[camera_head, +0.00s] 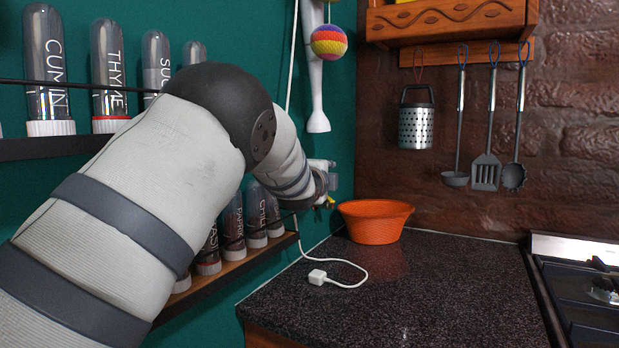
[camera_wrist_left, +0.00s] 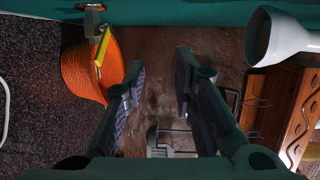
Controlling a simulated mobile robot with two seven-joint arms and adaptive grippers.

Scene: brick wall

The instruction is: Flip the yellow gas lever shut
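The yellow gas lever (camera_wrist_left: 102,46) shows in the left wrist view at the upper left, beside a metal fitting (camera_wrist_left: 91,18) near the green wall. It lies in front of the orange basket in that view. In the head view only a small yellow piece of the lever (camera_head: 331,200) shows, just below my left gripper (camera_head: 331,180). In the left wrist view my left gripper (camera_wrist_left: 160,78) is open, with a clear gap between its fingers and nothing in it. The lever lies left of both fingers, apart from them. My right gripper is in neither view.
An orange basket (camera_head: 376,221) stands on the dark counter (camera_head: 400,290) by the corner. A white cable (camera_head: 345,272) lies on the counter. Spice jars line wall shelves at left. A white hanging blender (camera_head: 316,90) is near my arm. A stove (camera_head: 590,290) is at right.

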